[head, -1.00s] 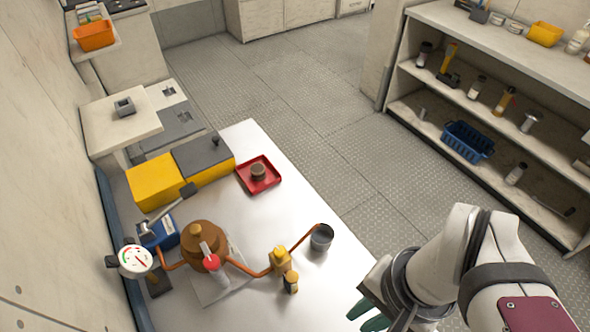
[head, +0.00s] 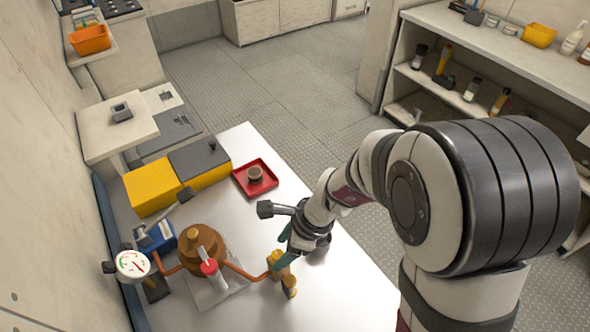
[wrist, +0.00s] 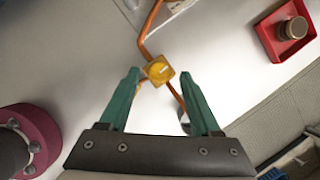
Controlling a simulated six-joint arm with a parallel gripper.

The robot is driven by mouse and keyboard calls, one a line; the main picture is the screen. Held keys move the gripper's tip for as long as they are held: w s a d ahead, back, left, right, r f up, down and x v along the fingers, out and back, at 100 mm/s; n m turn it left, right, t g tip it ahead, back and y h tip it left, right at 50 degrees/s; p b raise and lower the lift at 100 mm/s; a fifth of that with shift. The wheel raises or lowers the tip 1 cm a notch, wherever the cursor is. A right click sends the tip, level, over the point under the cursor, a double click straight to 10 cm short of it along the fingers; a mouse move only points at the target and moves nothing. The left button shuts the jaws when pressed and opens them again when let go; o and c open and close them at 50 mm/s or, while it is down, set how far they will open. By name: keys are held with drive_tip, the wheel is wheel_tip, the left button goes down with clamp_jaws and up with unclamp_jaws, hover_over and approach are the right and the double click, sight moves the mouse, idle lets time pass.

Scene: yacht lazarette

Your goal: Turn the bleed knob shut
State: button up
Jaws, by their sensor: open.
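The bleed knob (wrist: 158,71) is a round yellow knob with a pale line across its top, on a small yellow valve block in a copper pipe. In the head view the valve block (head: 274,259) stands on the metal bench, partly hidden by my fingers. My gripper (wrist: 160,75) is open, its teal fingertips on either side of the knob in the wrist view. I cannot tell whether they touch it. In the head view my gripper (head: 281,252) is low over the valve. A pressure gauge (head: 131,264) stands at the left.
A brown domed vessel (head: 203,247) and a red-topped part (head: 209,267) stand left of the valve. A small yellow fitting (head: 289,284) is close in front. A dark cup (head: 318,252) is mostly hidden behind my wrist. A red tray (head: 268,190) lies farther back.

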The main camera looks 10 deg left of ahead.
drive_tip(key=shift+a+f, duration=0.15)
drive_tip(key=shift+f, duration=0.3)
clamp_jaws()
